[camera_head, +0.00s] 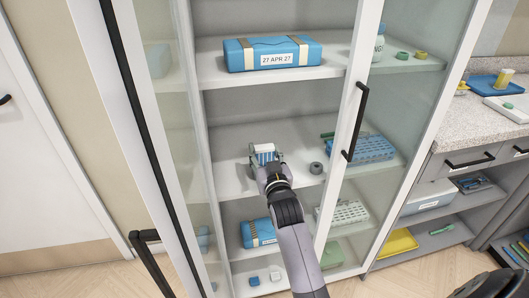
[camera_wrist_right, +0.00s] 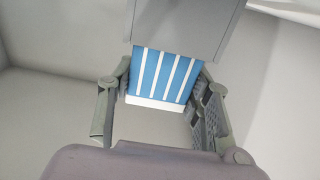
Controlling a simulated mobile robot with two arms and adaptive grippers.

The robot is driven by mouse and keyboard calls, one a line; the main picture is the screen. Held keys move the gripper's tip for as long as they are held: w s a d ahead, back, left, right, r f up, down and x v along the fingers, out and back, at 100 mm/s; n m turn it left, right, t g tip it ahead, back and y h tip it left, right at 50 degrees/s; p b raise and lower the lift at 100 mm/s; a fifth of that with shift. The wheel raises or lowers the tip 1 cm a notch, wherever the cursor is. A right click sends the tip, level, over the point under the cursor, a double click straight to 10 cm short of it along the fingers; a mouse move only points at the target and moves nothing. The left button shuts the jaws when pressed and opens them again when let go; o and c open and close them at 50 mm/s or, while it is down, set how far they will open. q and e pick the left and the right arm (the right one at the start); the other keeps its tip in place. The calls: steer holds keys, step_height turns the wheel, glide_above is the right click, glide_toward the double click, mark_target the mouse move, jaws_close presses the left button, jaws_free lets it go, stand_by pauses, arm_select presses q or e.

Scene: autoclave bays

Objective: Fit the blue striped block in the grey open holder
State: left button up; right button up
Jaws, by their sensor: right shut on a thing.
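The blue striped block (camera_wrist_right: 164,76), blue with white stripes and a white end, sits between the fingers of my right gripper (camera_wrist_right: 162,108) in the right wrist view. The gripper is shut on it. A grey box-shaped piece (camera_wrist_right: 188,25), which looks like the grey holder, meets the block's far end. I cannot tell whether the block is inside it or only against it. In the head view, my right gripper (camera_head: 267,164) and the block (camera_head: 264,149) are at the cabinet's middle shelf. The holder is not clear there.
The open cabinet's middle shelf (camera_head: 230,180) also holds a dark grey round piece (camera_head: 316,168) and a blue rack (camera_head: 362,148). A blue wrapped pack (camera_head: 272,53) lies on the shelf above. A glass door with a black handle (camera_head: 356,122) stands right of my arm.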

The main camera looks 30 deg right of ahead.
arm_select(q)
steer(key=shift+d+f+b, duration=0.15)
steer(key=shift+f+b, duration=0.3)
steer(key=shift+f, duration=0.05)
arm_select(e)
steer(key=shift+f, duration=0.75)
steer(key=o, duration=1.3)
arm_select(q)
steer(key=shift+w, duration=0.1)
steer(key=shift+a, duration=0.45)
arm_select(e)
steer(key=v, duration=0.8)
arm_select(q)
steer(key=shift+r, duration=0.1)
arm_select(e)
steer(key=shift+a, duration=0.1)
